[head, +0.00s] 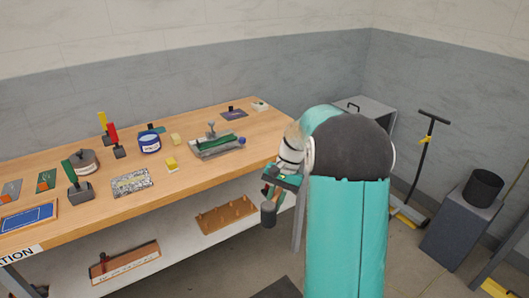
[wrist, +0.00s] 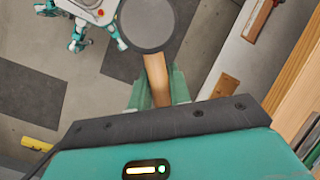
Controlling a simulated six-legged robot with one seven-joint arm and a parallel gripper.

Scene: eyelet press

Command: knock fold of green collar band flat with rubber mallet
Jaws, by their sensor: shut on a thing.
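My gripper (head: 272,190) hangs beside the right end of the bench, out over its front edge. Its green fingers (wrist: 158,88) are shut on the wooden handle of the rubber mallet (wrist: 147,22). The mallet's dark, round head (head: 268,214) hangs below the gripper in the head view and lies beyond the fingertips in the wrist view. A green band, seemingly the collar band (head: 211,143), lies along a grey fixture (head: 231,149) on the right part of the bench. The gripper and mallet are apart from it. Its fold is too small to make out.
A lower shelf (head: 180,245) carries wooden trays. A grey cabinet (head: 365,112) stands behind my arm.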

